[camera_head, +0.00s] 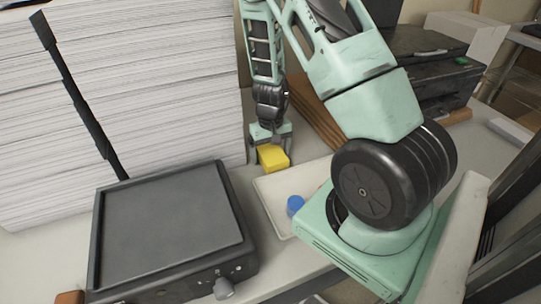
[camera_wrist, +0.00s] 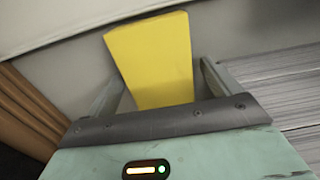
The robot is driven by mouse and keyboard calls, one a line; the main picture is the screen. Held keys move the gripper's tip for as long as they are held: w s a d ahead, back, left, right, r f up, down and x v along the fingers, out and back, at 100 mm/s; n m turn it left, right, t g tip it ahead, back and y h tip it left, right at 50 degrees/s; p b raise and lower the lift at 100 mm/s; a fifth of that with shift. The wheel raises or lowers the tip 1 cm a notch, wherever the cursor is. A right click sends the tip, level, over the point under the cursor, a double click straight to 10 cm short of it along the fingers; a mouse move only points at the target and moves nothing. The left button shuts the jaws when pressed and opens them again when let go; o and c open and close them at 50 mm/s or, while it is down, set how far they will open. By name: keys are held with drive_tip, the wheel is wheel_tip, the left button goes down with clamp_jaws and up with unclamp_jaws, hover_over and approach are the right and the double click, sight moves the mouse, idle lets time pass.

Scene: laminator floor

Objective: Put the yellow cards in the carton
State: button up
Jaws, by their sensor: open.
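A yellow block (camera_head: 273,158), which looks like the stack of yellow cards, is at the back left corner of a pale tray (camera_head: 268,198) in the head view. My gripper (camera_head: 270,137) is just above and behind it, pointing down. In the wrist view the yellow block (camera_wrist: 152,55) shows between the two open fingers of my gripper (camera_wrist: 160,88), with its lower end hidden behind the gripper body. I cannot tell whether the fingers touch it. No carton can be made out for certain.
A blue round object (camera_head: 295,205) is in the tray. A black flat machine (camera_head: 170,225) stands left of it. Tall paper stacks (camera_head: 150,90) rise behind. Brown boards (camera_head: 318,112) and a dark printer (camera_head: 425,70) are at the back right. My arm hides the tray's right part.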

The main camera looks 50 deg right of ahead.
drive_tip(key=c, duration=1.2)
drive_tip(key=shift+c, duration=0.6)
drive_tip(key=shift+r, duration=0.15)
